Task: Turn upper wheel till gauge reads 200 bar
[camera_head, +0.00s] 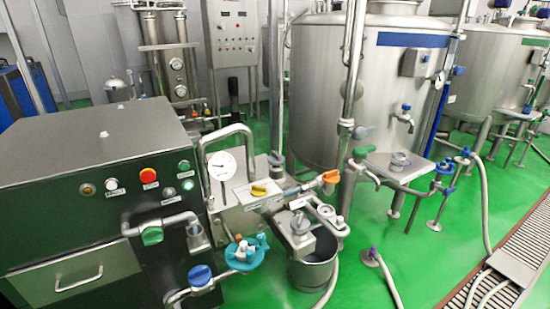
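A round white pressure gauge (221,166) stands on the grey metal homogenizer block beside the dark cabinet. Its needle and numbers are too small to read. A teal round wheel (236,262) with white and teal fittings on it sits low in front of the block. A grey knob-like wheel (299,223) sits on the block's front right, and another grey one (276,159) sits higher at its back. A yellow knob (259,190) is on the block's top. I cannot tell which is the upper wheel. Neither of my grippers shows.
The dark cabinet (90,150) with buttons fills the left. A metal bucket (313,272) stands below the block. Steel tanks (325,80) stand behind. Pipes with an orange valve handle (330,177) run right of the block.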

